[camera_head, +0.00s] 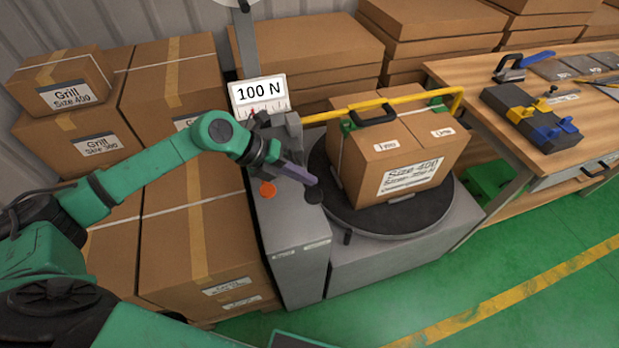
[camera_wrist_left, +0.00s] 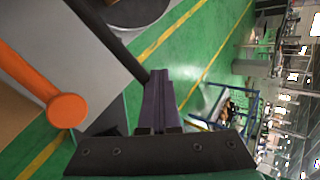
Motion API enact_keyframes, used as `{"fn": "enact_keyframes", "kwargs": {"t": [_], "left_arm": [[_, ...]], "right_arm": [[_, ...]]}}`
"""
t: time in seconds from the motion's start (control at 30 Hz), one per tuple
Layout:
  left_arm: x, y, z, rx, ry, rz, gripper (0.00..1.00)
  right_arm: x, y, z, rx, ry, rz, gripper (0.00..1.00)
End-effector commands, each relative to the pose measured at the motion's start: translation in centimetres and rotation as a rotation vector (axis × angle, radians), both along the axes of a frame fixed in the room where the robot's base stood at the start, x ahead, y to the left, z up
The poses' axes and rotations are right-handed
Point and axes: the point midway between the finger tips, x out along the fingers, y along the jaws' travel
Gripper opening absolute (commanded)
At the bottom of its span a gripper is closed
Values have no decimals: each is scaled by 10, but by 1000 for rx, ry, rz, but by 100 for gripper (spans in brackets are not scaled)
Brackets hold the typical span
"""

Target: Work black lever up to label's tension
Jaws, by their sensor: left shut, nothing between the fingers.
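The black lever ends in a round black knob (camera_head: 313,194) at the upper right edge of the grey machine cabinet. Its dark bar (camera_wrist_left: 108,38) runs diagonally in the left wrist view toward my fingertips. My left gripper (camera_head: 312,180) is shut and empty, with its purple-grey fingers at the knob; I cannot tell whether they touch it. The fingers also show in the left wrist view (camera_wrist_left: 158,78). The gauge display (camera_head: 259,94) reads "100 N" above a scale. The box label (camera_head: 410,177) reads "Size 400"; its smaller lines are unreadable.
An orange knob (camera_head: 268,188) sits left of the lever and also shows in the wrist view (camera_wrist_left: 67,110). Stacked cartons (camera_head: 175,90) stand left; a workbench (camera_head: 470,85) stands right.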

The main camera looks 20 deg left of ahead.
Motion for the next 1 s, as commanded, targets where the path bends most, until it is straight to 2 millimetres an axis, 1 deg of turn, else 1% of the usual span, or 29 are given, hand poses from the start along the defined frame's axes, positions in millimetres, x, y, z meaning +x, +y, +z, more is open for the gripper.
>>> {"fn": "enact_keyframes", "kwargs": {"t": [1.0], "left_arm": [[-5, -3, -13, 2, 3, -1, 0]], "right_arm": [[0, 0, -8, 0, 0, 0, 61]]}}
